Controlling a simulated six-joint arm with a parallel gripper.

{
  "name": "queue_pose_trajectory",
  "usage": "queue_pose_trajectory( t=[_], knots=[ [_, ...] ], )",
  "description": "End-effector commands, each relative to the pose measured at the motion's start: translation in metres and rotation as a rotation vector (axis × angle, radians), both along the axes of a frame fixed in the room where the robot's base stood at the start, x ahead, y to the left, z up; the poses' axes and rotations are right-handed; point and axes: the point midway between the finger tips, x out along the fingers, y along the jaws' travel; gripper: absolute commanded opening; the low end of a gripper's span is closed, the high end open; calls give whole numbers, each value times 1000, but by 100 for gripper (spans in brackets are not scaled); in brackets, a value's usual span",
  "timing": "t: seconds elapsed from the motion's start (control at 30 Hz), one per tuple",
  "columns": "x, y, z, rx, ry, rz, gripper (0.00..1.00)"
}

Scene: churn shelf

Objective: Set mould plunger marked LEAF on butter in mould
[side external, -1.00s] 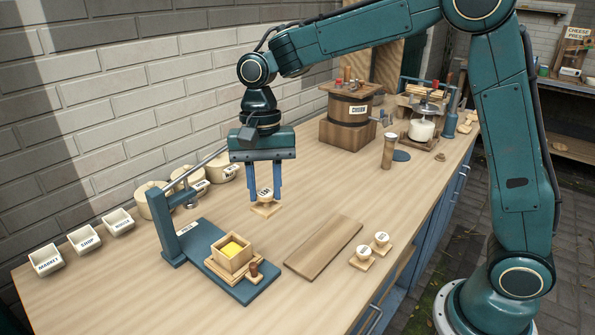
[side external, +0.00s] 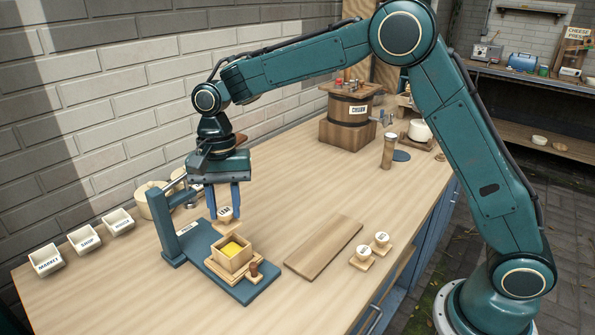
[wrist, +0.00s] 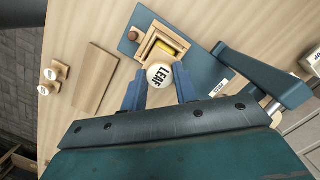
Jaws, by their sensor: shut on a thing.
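My gripper (side external: 224,213) is shut on the mould plunger marked LEAF (side external: 226,216), a round pale knob on a square wooden plate. It hangs in the air just above and behind the mould. In the wrist view the LEAF knob (wrist: 160,75) sits between the two blue fingers and covers part of the mould. The mould (side external: 233,261) is an open square wooden box on the blue press base (side external: 239,290). Yellow butter (side external: 232,249) lies inside it. In the wrist view a strip of butter (wrist: 166,47) shows beyond the plunger.
The press's blue post and lever arm (side external: 167,231) stand close left of my gripper. Two other plungers (side external: 381,241) and a wooden board (side external: 324,248) lie to the right. Labelled trays (side external: 84,241) and round pots stand along the wall. A churn (side external: 349,118) is at the back.

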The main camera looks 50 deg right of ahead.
Motion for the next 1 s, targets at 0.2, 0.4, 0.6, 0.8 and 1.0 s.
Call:
queue_pose_trajectory(
  t=[0.2, 0.4, 0.6, 0.8, 1.0],
  knots=[
    [0, 0, -10, 0, 2, -1, 7],
    [0, 0, -23, -1, 2, 0, 7],
    [-1, 0, -35, -2, 2, -1, 7],
    [0, 0, -41, -1, 1, 0, 7],
    [0, 0, -43, -1, 1, 0, 7]
  ],
)
